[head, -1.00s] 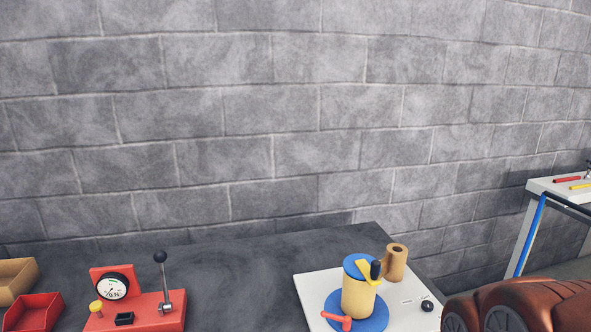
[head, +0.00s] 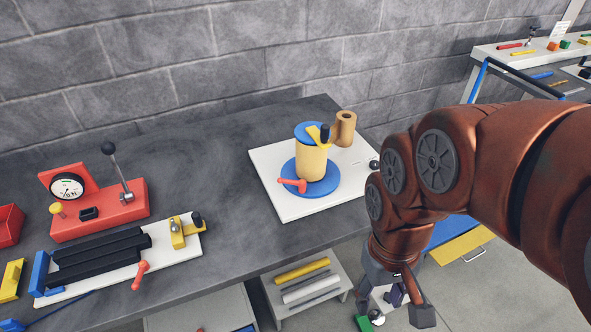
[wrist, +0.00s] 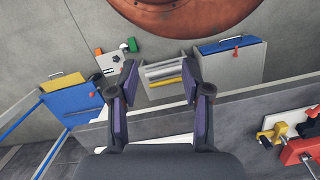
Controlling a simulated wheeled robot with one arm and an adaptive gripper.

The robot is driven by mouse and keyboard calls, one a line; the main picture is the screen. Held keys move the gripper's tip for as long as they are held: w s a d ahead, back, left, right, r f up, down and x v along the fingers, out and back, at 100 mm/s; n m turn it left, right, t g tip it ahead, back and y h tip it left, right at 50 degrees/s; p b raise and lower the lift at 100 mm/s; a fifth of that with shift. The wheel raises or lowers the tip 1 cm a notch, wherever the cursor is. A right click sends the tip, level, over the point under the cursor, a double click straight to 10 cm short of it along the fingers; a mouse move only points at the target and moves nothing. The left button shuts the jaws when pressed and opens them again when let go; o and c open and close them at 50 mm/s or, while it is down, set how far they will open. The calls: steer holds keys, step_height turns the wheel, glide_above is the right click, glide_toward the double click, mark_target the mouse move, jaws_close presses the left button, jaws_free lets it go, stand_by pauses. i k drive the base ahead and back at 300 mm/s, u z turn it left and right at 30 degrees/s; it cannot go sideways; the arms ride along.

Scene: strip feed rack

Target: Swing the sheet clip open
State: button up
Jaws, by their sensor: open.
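I cannot tell for sure which part is the sheet clip. A yellow block with a black knob (head: 186,229) sits at the right end of a white plate (head: 150,272) on the bench, beside several black bars. A yellow arm with a black tip (head: 319,135) lies on a yellow cylinder with blue discs, on another white plate (head: 352,182). My gripper (wrist: 158,66) is open and empty, its purple-lined fingers apart. In the head view it hangs low, right of the bench and partly hidden by my arm. The wrist view shows a yellow piece with a black knob (wrist: 271,134) at right, away from the fingers.
A red gauge base (head: 113,212) with an upright black-knobbed lever stands at the left of the bench. A low rack (head: 346,281) with yellow and white rods is below the bench front. A white side table (head: 545,60) is at back right. Bare bench lies between the plates.

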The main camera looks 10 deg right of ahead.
mark_target(302, 183)
steer(key=u, duration=0.4)
steer(key=k, duration=0.55)
steer(key=u, duration=1.35)
steer(key=i, duration=0.75)
steer(key=u, duration=0.3)
